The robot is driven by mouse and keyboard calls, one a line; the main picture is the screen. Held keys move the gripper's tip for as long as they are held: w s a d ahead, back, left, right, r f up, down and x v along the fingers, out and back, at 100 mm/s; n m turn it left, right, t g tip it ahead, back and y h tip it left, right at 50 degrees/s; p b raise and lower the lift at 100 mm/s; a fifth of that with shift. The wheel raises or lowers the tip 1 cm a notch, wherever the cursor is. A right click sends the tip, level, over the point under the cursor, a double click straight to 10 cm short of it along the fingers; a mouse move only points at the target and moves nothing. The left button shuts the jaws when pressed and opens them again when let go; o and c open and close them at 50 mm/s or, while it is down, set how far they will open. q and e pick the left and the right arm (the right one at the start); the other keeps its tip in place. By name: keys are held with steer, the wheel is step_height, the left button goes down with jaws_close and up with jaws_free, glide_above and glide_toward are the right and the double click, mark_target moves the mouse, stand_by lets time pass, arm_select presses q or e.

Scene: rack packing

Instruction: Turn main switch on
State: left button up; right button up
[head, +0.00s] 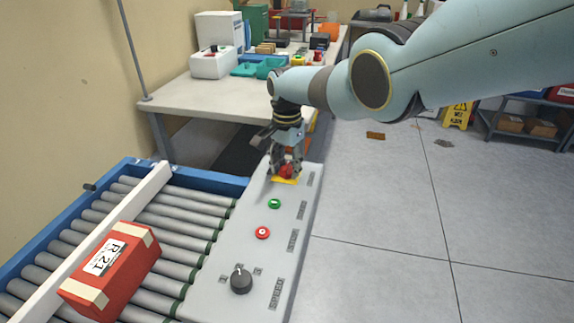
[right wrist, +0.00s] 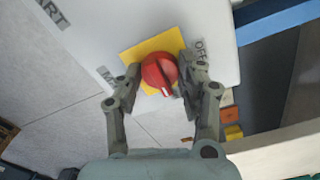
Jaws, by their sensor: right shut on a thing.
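The main switch is a red rotary knob (head: 285,171) on a yellow plate (head: 284,180) at the far end of the grey control panel (head: 222,252). In the right wrist view the red knob (right wrist: 160,70) sits on its yellow plate (right wrist: 150,47), with a label reading OFF beside it on the right. A white mark on the knob points toward the bottom of that view. My right gripper (head: 286,166) reaches down over the knob. Its fingers (right wrist: 160,82) are closed on the knob from both sides. My left gripper is in neither view.
The panel also carries a green button (head: 274,203), a red button (head: 262,232) and a black dial (head: 241,281). A red box (head: 112,272) lies on the roller conveyor (head: 190,225) beside it. A cluttered table (head: 190,95) stands behind. Open floor lies right.

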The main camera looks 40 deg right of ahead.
mark_target(287, 166)
stand_by(0.4)
steer(key=o, duration=1.2)
step_height(287, 166, up, 12)
